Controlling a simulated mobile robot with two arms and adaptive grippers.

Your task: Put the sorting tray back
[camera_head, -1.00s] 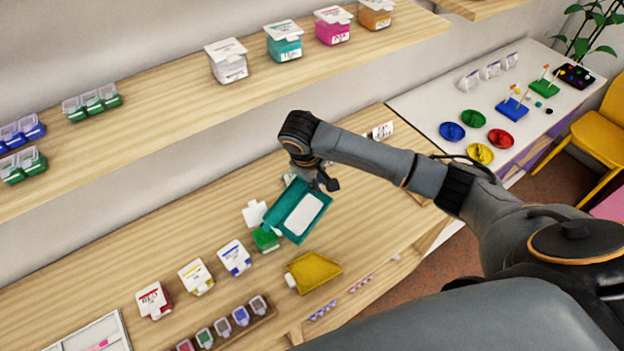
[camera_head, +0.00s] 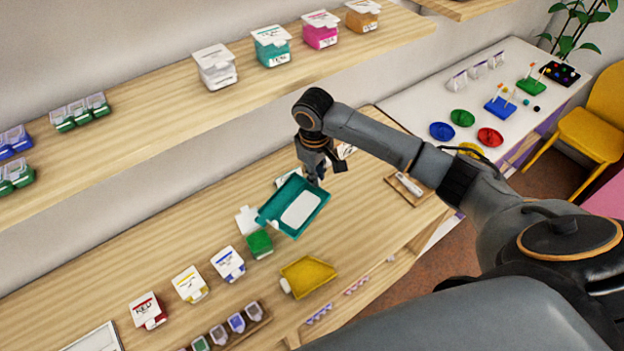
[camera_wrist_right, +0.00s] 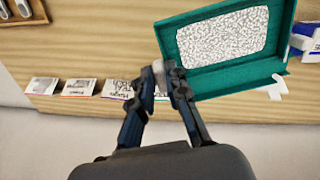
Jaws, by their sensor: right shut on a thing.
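The sorting tray is a teal, low-walled tray (camera_head: 268,213) with a pale speckled pad in it. In the head view it is at the middle of the wooden worktop, beside a green box. My right gripper (camera_head: 316,178) is shut on the tray's far rim. The right wrist view shows the fingers (camera_wrist_right: 163,75) at one edge of the tray (camera_wrist_right: 205,84). I cannot tell whether the tray touches the worktop. My left gripper is in neither view.
A green box (camera_head: 260,244) with its white lid open stands close to the tray's left. A yellow scoop-shaped tray (camera_head: 308,278) lies nearer the front edge. White-lidded boxes, one a blue-labelled box (camera_head: 229,264), stand further left. A small wooden tray (camera_head: 408,188) lies at right.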

